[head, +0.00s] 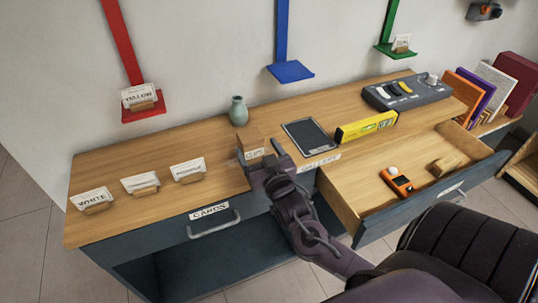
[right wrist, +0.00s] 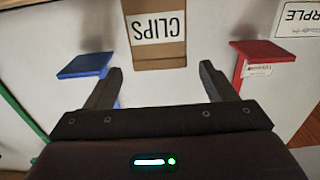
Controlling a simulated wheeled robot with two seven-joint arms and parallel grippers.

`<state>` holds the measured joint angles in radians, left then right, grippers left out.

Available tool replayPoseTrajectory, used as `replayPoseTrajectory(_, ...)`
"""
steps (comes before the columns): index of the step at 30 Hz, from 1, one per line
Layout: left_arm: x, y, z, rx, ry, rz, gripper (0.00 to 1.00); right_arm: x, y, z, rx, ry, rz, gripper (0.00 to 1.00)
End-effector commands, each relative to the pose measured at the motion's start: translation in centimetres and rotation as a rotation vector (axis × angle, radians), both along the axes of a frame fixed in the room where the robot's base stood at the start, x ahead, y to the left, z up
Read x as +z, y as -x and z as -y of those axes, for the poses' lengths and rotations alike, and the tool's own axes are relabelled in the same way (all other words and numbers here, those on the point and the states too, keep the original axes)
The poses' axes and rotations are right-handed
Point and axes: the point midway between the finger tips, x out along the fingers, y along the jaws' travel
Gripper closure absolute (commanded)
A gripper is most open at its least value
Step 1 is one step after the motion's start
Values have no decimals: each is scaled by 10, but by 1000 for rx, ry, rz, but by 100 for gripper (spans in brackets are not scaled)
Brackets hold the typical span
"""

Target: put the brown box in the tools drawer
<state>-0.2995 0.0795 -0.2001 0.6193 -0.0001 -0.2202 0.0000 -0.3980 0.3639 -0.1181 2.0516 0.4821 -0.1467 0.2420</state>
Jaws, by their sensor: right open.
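The brown box (head: 249,138), with a white CLIPS label, stands on the wooden desktop below the green vase. In the right wrist view the brown box (right wrist: 155,56) appears upside down, just beyond and between the fingertips, with a gap on both sides. My right gripper (head: 257,163) is open and empty in front of the box; its fingers also show in the right wrist view (right wrist: 162,72). A drawer (head: 345,214) stands pulled open at the right; the label on its front is unreadable. It holds an orange device (head: 398,181) and a wooden block (head: 445,165). My left gripper is not in view.
The CARDS drawer (head: 170,245) is shut. A tablet (head: 310,136), a yellow level (head: 366,127) and a grey console (head: 407,92) lie right of the box. The green vase (head: 238,111) stands behind it. The open drawer's middle has bare floor.

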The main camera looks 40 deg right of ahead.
Motion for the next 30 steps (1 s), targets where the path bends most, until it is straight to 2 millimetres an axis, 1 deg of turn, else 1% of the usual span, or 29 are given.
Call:
replayPoseTrajectory(1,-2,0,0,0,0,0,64,-3,13,-3,0,-2,-5,22)
replayPoseTrajectory(6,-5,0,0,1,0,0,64,-3,46,-11,0,-1,-5,22)
replayPoseTrajectory(9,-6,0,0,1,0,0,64,-3,62,-15,0,-2,-4,22)
replayPoseTrajectory(12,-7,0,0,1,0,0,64,-2,73,-17,0,-1,-3,22)
replayPoseTrajectory(18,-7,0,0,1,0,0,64,-1,83,-19,-2,0,-1,22)
replayPoseTrajectory(24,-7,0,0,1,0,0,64,-3,83,-20,-2,1,-5,22)
replayPoseTrajectory(26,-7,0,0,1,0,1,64,-14,82,-20,0,6,-25,22)
replayPoseTrajectory(27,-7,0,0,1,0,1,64,-28,81,-19,2,12,-52,22)
replayPoseTrajectory(29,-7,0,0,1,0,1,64,-61,80,-19,7,27,-115,22)
replayPoseTrajectory(30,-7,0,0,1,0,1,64,-90,80,-19,13,38,-172,22)
